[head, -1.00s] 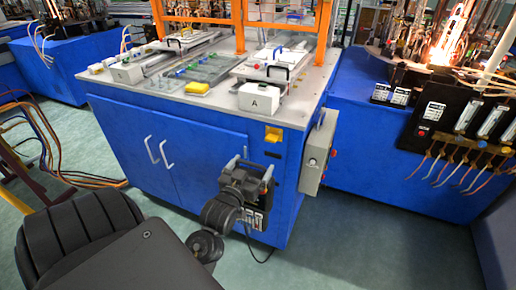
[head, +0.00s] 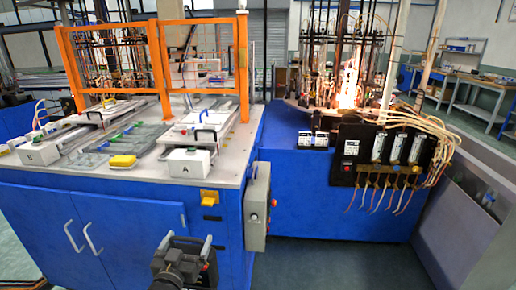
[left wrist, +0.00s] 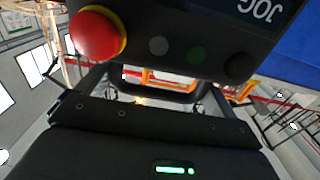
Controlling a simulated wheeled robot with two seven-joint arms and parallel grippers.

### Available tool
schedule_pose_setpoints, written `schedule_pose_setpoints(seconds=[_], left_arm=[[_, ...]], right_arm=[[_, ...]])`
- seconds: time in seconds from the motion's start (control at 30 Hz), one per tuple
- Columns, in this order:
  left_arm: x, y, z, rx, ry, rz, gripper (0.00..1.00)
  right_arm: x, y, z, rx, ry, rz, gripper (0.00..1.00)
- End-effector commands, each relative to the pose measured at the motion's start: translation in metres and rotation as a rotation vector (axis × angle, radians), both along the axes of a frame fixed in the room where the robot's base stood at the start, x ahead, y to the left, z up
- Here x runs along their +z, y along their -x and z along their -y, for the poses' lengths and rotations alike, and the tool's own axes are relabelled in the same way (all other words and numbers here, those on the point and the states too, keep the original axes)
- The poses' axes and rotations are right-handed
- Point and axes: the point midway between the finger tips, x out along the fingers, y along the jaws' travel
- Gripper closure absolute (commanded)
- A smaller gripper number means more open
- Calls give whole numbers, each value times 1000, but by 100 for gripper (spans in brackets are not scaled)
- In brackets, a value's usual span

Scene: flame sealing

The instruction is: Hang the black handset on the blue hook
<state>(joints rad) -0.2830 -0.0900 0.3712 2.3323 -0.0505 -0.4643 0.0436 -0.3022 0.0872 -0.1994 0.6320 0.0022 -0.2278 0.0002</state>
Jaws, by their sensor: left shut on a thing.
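The black handset (left wrist: 190,35) fills the top of the left wrist view, with a red button, small round buttons and the word JOG. My left gripper (head: 184,248) is shut on it; in the head view only part of the gripper and a dark part beyond it show at the bottom edge. It is in front of the blue cabinet (head: 120,225). I cannot make out a clearly blue hook. My right gripper is not in view.
A grey control box (head: 257,212) juts from the cabinet's right side. A burner machine with a flame (head: 350,80) stands at right. Floor is clear at lower right (head: 340,265).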

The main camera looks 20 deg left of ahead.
Motion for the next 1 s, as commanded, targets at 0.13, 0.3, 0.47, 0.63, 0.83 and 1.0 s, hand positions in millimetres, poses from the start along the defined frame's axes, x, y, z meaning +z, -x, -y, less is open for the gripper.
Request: schedule_pose_setpoints(seconds=[0.13, 0.3, 0.47, 0.63, 0.83, 1.0], left_arm=[[4, -2, 4, -6, -1, 7, 77], [10, -10, 24, -29, -2, 9, 77], [18, -21, 60, -66, 0, 9, 77], [27, -29, 112, -115, 2, 9, 77], [35, -25, 186, -178, 3, 7, 77], [34, -7, 246, -232, -1, 5, 77]], right_arm=[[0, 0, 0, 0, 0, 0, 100], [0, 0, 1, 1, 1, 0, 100], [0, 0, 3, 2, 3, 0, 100], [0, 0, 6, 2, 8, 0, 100], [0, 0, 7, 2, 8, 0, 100], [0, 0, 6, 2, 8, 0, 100]])
